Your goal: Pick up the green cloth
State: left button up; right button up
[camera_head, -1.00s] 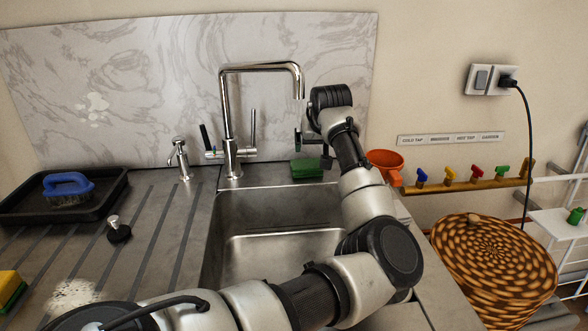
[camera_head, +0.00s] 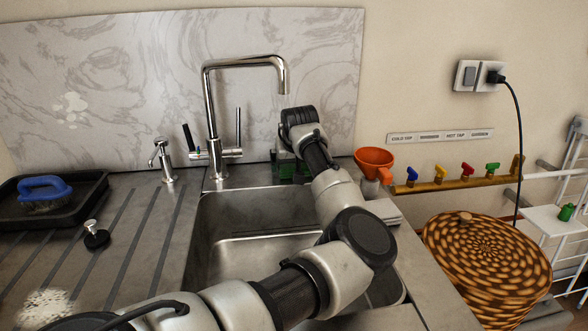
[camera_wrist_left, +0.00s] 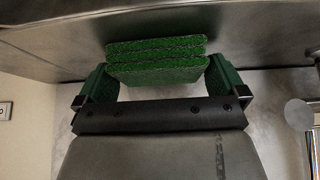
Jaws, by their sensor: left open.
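In the left wrist view, my left gripper (camera_wrist_left: 160,80) is open. One green-padded finger stands at each side of the cloth near its ends, and I cannot tell whether either touches it. In the head view, my left gripper (camera_head: 288,170) is low at the back right of the sink. My wrist and fingers hide most of the cloth there. My right gripper is not in view.
The tall metal tap (camera_head: 212,115) stands left of my gripper. The sink basin (camera_head: 235,215) is under my arm. An orange funnel (camera_head: 374,160) is close to the right. A black tray (camera_head: 85,200) with a blue-handled brush (camera_head: 45,188) is far left.

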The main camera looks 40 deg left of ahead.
pick_arm(q)
jog(key=shift+c, duration=0.2)
jog(key=c, duration=0.6)
jog(key=shift+r, duration=0.1)
jog(key=shift+r, duration=0.25)
notch_tip(320, 180, up, 4)
jog(key=shift+f+p, duration=0.2)
jog(key=shift+p, duration=0.15)
jog(key=w+d+r, duration=0.2)
jog(key=d+r, duration=0.1)
jog(key=d, duration=0.2)
jog(key=w+d+r+p, duration=0.1)
jog(key=w+d+r, duration=0.1)
jog(key=d, duration=0.3)
jog(key=shift+w+d+r, duration=0.3)
jog(key=shift+d+r, duration=0.05)
jog(key=shift+r, duration=0.55)
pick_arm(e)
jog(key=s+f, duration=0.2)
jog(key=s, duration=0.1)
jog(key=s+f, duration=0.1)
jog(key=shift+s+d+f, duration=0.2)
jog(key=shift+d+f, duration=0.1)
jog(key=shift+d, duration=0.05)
